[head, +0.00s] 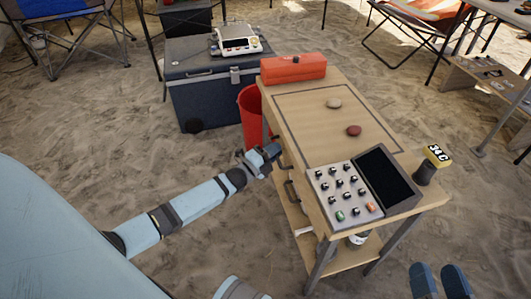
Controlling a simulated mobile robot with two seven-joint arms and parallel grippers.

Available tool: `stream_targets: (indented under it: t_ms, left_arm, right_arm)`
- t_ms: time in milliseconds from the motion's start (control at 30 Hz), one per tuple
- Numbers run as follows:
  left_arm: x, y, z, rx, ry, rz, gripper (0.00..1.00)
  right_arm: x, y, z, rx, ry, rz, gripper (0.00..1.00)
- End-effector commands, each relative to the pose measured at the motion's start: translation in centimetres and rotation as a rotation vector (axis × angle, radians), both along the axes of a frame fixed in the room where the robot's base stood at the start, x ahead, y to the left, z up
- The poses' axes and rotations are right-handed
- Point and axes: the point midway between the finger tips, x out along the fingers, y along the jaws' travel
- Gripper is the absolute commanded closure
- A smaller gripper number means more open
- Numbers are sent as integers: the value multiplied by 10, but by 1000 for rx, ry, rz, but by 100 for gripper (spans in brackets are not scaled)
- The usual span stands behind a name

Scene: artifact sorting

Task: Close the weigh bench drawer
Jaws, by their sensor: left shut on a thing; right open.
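The weigh bench (313,113) is a wooden table with a console on top and drawers on its left side. My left gripper (272,152) is at the upper part of that side, shut at the drawer front, apparently on a handle that its fingers hide. A dark handle (291,191) shows lower down on the same side. How far the drawer stands out is hard to tell from this angle. My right gripper (440,281) shows only as two dark blue fingertips at the bottom right edge, apart and empty, clear of the bench.
A red bin (250,113) and a dark cooler (208,94) stand behind my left gripper.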

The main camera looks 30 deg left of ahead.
Motion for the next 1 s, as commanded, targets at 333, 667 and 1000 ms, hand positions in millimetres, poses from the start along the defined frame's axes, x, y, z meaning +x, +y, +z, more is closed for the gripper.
stream_targets:
  t_ms: [333, 667, 1000]
  left_arm:
    - [3, -3, 0, 2, 1, -1, 69]
    - [2, -3, -1, 3, 4, -1, 63]
    - [-22, 4, -4, 3, 8, -1, 63]
  right_arm:
    - [0, 0, 0, 0, 0, 1, 48]
    - [0, 0, 1, 2, -3, 0, 48]
    - [1, -1, 15, 11, -30, -8, 48]
